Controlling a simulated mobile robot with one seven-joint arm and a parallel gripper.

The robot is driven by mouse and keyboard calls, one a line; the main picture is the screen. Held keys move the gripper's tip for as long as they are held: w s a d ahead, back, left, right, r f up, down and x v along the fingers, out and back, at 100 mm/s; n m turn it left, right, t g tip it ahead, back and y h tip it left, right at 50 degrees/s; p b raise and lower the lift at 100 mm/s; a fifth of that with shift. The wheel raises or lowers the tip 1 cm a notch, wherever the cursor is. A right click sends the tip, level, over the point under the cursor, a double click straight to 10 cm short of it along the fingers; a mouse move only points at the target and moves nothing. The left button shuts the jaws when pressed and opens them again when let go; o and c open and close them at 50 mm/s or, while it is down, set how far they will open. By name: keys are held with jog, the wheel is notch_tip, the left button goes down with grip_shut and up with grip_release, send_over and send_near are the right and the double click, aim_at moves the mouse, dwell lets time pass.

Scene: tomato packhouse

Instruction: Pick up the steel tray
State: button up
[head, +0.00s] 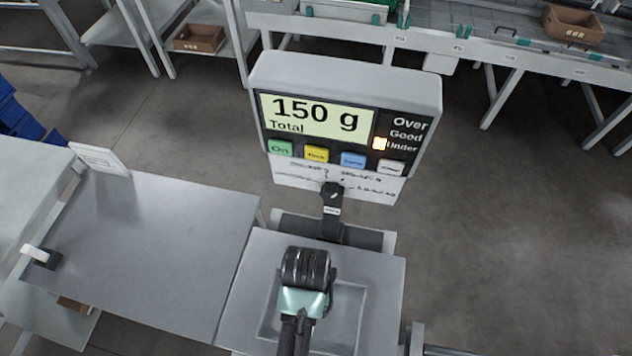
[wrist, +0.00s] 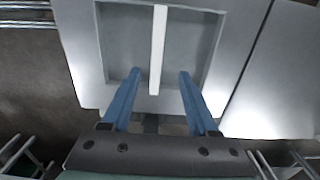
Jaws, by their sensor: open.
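The steel tray is a shallow, square grey tray lying flat on the weighing scale's platform; its rim shows in the head view (head: 363,312) and in the wrist view (wrist: 101,45). A pale bar, like a handle (wrist: 158,45), runs across its middle. My gripper (wrist: 160,73) is open and empty, with its two blue fingers apart. In the wrist view the bar's near end lies between the fingertips. I cannot tell how far above the tray the fingers are. In the head view my arm's end hides part of the tray and its bar.
The scale display (head: 345,118) stands behind the platform, reading 150 g, with an orange light beside "Under". A bare grey table (head: 150,250) adjoins on the left, bearing a white card (head: 100,160). A conveyor bench (head: 420,42) with a brown box (head: 574,24) is at the back.

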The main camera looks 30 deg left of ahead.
notch_tip(320, 180, down, 4)
jog(key=shift+f, duration=0.25)
jog(key=shift+w+d+f+b, duration=0.1)
jog(key=shift+d+f+b, duration=0.1)
jog(key=shift+f, duration=1.3)
jog(key=shift+d+f+b, duration=0.1)
jog(key=shift+f+b, duration=0.05)
jog(key=shift+f, duration=1.3)
grip_shut()
